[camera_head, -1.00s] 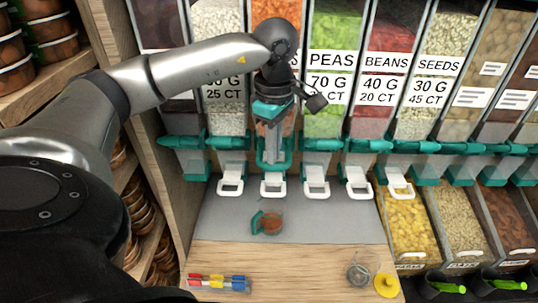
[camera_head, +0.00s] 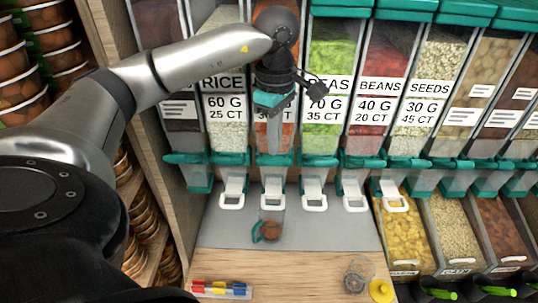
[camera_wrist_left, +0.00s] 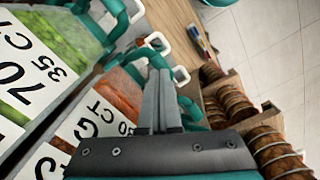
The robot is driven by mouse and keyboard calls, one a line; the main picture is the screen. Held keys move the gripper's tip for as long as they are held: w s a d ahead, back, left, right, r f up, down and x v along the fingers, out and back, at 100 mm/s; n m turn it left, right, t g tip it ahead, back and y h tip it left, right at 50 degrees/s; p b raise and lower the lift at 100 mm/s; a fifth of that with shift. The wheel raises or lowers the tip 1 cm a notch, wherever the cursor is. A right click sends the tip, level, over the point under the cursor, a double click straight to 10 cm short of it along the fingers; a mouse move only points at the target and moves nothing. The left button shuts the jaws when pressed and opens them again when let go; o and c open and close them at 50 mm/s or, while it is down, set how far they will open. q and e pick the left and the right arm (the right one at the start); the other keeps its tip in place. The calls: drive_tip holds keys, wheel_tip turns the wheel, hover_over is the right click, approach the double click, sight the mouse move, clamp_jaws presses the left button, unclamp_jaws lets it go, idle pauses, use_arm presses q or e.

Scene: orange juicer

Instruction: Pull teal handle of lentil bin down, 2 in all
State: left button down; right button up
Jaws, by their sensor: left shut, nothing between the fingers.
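The lentil bin (camera_head: 287,137), with orange-red contents, stands between the rice and peas bins and is mostly hidden by my left arm. Its teal handle (camera_head: 272,159) is at the bin's lower front, above a white loop (camera_head: 271,195). My left gripper (camera_head: 274,148) points down in front of the bin, fingers shut and empty, with its tips close to the handle. Whether they touch is unclear. In the left wrist view the shut fingertips (camera_wrist_left: 160,78) are by teal parts and a white loop (camera_wrist_left: 158,42). A cup with a teal handle (camera_head: 268,231) and reddish-brown contents stands below. My right gripper is not in view.
Rice (camera_head: 225,105), peas (camera_head: 323,105) and beans (camera_head: 378,100) bins flank the lentil bin, with similar teal handles. Jars line the left shelves.

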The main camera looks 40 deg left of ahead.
use_arm(q)
drive_tip(key=shift+r, duration=0.1)
idle(0.4)
drive_tip(key=s+d+r+p, duration=0.2)
drive_tip(key=s+r+p, duration=0.1)
drive_tip(key=r, duration=0.2)
drive_tip(key=shift+d, duration=0.3)
idle(0.4)
